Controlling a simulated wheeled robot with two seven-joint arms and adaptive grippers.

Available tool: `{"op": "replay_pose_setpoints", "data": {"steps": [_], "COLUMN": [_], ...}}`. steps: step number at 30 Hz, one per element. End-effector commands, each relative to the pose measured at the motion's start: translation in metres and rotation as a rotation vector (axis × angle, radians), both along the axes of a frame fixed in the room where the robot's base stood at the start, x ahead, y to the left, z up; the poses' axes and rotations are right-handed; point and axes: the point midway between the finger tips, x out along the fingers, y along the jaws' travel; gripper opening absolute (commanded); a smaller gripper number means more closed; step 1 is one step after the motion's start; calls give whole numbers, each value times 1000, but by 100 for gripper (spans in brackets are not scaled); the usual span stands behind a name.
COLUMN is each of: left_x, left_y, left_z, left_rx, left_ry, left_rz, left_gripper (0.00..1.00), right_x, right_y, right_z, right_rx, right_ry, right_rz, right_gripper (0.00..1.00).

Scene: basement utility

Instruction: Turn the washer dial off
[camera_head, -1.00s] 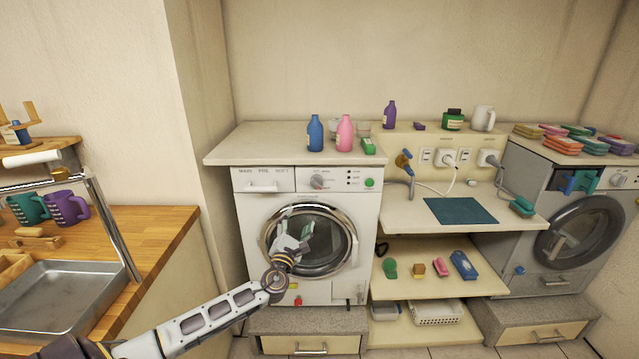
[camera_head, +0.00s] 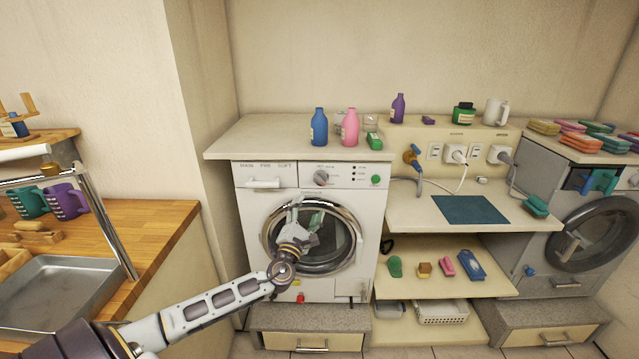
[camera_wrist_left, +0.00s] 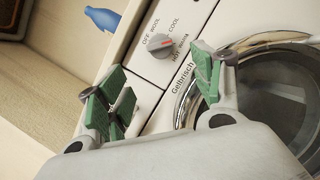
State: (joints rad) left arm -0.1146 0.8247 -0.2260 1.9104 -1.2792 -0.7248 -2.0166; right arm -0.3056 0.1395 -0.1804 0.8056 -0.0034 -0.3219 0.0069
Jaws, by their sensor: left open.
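The washer dial (camera_head: 321,177) is a round grey knob on the front panel of the white washer (camera_head: 262,205). In the left wrist view the dial (camera_wrist_left: 160,45) shows a red mark and labels including OFF, WOOL and COOL around it. The red mark points to the COOL side, away from OFF. My left gripper (camera_head: 305,216) is in front of the washer's round door, below the dial and apart from it. Its green-padded fingers are open and empty; in the left wrist view the gripper (camera_wrist_left: 160,90) has the dial beyond the gap between its fingers. My right gripper is not in view.
A green button (camera_head: 376,180) is right of the dial, and a detergent drawer (camera_head: 264,183) is left. Blue (camera_head: 319,128) and pink (camera_head: 350,127) bottles stand on the counter above. A wooden sink counter (camera_head: 165,228) is at left. The space before the panel is clear.

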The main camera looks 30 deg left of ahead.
Motion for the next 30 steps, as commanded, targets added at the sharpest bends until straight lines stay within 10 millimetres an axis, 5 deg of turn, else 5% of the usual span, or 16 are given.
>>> {"op": "replay_pose_setpoints", "data": {"steps": [30], "left_x": [62], "left_y": [17], "left_z": [18], "left_rx": [-1], "left_ry": [0], "left_rz": [1], "left_gripper": [66], "right_x": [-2], "right_y": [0], "right_z": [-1], "right_rx": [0], "right_ry": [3], "right_rz": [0], "right_gripper": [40]}}
